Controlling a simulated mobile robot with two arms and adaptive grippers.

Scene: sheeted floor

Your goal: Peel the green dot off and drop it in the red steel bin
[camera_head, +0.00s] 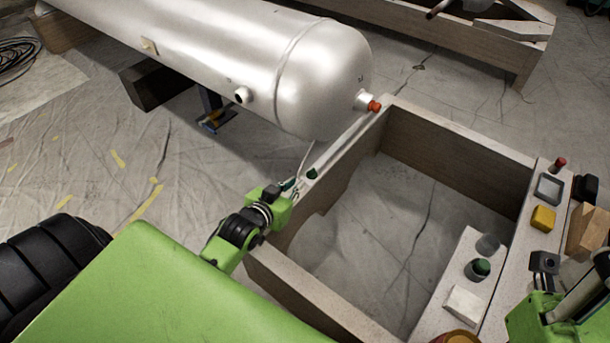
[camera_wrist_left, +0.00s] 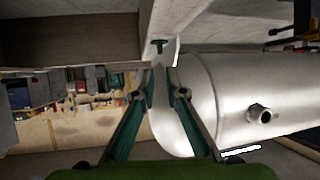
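A small dark green piece (camera_head: 312,174) sits on the near left rim of the wooden frame, close to the tank's end. In the left wrist view a green piece (camera_wrist_left: 158,46) shows on a pale edge, just beyond my fingertips; I cannot tell whether it is a flat dot. My left gripper (camera_head: 293,184) is beside the green piece in the head view. In the left wrist view its two green fingers (camera_wrist_left: 161,82) stand apart with nothing between them. My right arm shows at the lower right; its fingertips are not clear. An orange-red round rim (camera_head: 460,337) is cut off at the bottom; I cannot tell whether it is the bin.
A silver tank (camera_head: 245,60) with a red-capped nozzle (camera_head: 374,106) lies behind the frame.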

